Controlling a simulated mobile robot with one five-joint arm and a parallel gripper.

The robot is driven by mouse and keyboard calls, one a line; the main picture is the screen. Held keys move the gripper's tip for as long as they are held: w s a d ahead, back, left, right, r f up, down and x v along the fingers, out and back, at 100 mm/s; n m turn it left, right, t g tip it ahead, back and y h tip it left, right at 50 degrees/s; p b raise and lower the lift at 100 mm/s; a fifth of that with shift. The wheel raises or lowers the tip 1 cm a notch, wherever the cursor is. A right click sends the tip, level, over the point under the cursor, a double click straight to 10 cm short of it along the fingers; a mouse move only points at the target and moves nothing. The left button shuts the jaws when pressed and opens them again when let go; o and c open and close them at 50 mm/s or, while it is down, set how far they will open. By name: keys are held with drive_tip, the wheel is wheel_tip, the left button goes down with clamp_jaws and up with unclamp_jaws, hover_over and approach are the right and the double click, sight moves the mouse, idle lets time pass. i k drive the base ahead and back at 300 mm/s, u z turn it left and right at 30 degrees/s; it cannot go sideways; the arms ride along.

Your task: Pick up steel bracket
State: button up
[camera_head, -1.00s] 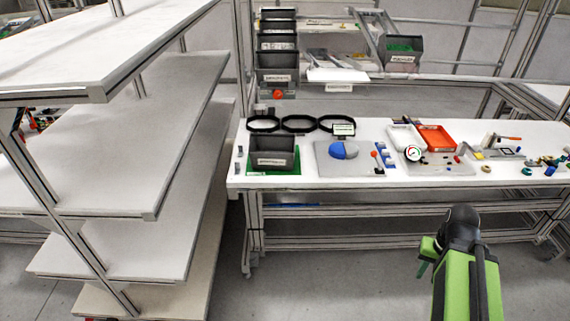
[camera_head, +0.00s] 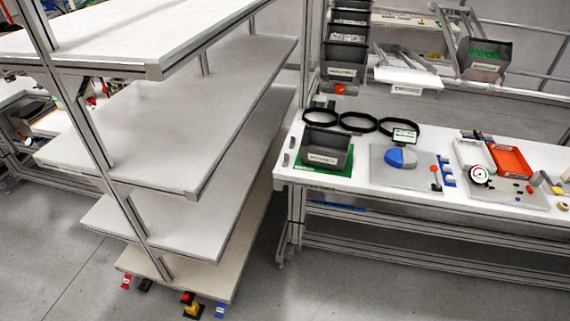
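I cannot clearly make out a steel bracket. Small grey pieces (camera_head: 286,159) lie at the left end of the white workbench (camera_head: 340,185), too small to tell what they are. Beside them a grey bin (camera_head: 325,150) with a label stands on a green mat (camera_head: 308,168). My gripper and arm are out of view.
A tall white shelf rack (camera_head: 200,120) with empty boards fills the left. On the bench are black rings (camera_head: 358,122), a blue-and-white dome (camera_head: 401,157) on a grey plate, a gauge (camera_head: 480,174) and a red tray (camera_head: 510,161).

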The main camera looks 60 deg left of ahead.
sight(287, 156)
drive_tip(key=u, duration=0.05)
drive_tip(key=i, duration=1.7)
drive_tip(key=u, duration=1.35)
drive_tip(key=k, duration=0.15)
drive_tip(key=u, duration=2.4)
drive_tip(key=i, duration=0.9)
drive_tip(key=u, duration=0.2)
